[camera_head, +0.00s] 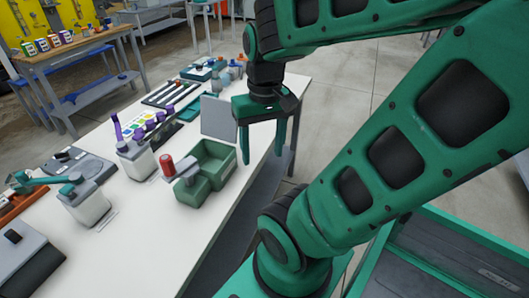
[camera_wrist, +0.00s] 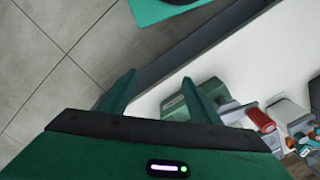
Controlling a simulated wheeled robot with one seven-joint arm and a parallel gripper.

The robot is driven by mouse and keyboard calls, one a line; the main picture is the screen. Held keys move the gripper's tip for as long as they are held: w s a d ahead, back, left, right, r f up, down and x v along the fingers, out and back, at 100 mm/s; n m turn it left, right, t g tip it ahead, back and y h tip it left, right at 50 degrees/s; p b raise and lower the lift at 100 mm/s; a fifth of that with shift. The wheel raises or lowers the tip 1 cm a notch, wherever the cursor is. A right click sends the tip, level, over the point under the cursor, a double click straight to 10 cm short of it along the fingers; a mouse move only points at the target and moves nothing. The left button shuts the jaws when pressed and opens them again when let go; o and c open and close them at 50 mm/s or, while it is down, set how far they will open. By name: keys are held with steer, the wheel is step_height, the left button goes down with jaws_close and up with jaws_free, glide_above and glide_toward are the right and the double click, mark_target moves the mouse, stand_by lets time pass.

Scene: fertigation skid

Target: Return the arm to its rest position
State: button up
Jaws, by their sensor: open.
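My gripper (camera_head: 262,140) hangs from my green arm, fingers pointing down, near the right edge of the white table (camera_head: 148,236). Its two fingers are apart with nothing between them. In the wrist view my gripper (camera_wrist: 158,98) is also open and empty, with the floor and the table edge beyond it. A green open bin (camera_head: 222,160) stands on the table to the lower left of the gripper, apart from it. The bin also shows in the wrist view (camera_wrist: 208,92), partly hidden by a finger.
A wooden bench (camera_head: 75,48) with small tubs stands behind. Open floor (camera_head: 345,95) lies right of the table.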

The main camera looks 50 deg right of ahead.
steer(key=shift+s+a+f+m, duration=0.1)
steer(key=shift+s+m, duration=0.2)
steer(key=shift+s, duration=0.7)
stand_by(0.6)
